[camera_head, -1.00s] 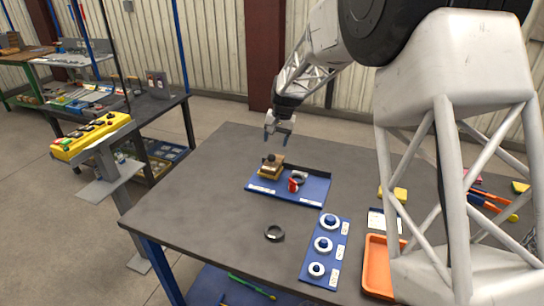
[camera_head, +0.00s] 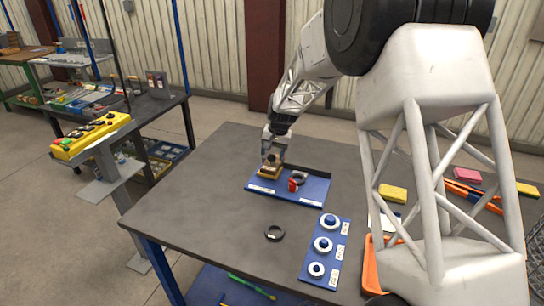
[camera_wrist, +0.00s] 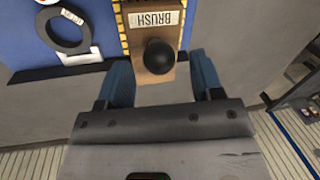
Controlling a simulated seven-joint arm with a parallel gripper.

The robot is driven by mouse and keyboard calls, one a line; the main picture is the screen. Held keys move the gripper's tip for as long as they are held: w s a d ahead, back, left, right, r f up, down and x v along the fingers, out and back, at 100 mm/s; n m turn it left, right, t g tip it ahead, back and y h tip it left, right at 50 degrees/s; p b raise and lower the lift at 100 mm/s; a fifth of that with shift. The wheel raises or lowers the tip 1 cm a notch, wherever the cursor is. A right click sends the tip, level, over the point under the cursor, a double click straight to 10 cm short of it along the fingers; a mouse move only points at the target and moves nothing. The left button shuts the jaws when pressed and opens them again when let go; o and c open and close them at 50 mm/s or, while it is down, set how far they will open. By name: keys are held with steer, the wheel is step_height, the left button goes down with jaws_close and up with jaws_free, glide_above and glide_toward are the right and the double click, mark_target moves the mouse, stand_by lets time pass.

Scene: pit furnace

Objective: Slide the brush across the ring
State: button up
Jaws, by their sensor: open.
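The brush (camera_head: 268,172) is a wooden block with a black knob, standing on the left part of the blue tray (camera_head: 299,194). In the wrist view the brush (camera_wrist: 141,28) bears a BRUSH label and yellowish bristle edges. My gripper (camera_head: 271,161) is low at the brush; in the wrist view its blue fingers (camera_wrist: 162,80) are open on either side of the knob end, with gaps visible. A dark ring (camera_head: 300,179) lies on the tray to the right of the brush, also in the wrist view (camera_wrist: 83,43).
A red and white object (camera_head: 293,186) stands beside the tray's ring. A blue board (camera_head: 325,250) with several white rings on pegs lies nearer. An orange tray (camera_head: 371,270) and yellow sponges (camera_head: 393,193) are at the right. The table's left side is clear.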

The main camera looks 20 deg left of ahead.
steer(key=shift+a+f, duration=0.2)
steer(key=shift+f, duration=0.7)
steer(key=shift+c, duration=0.2)
steer(key=shift+d, duration=0.1)
jaws_close()
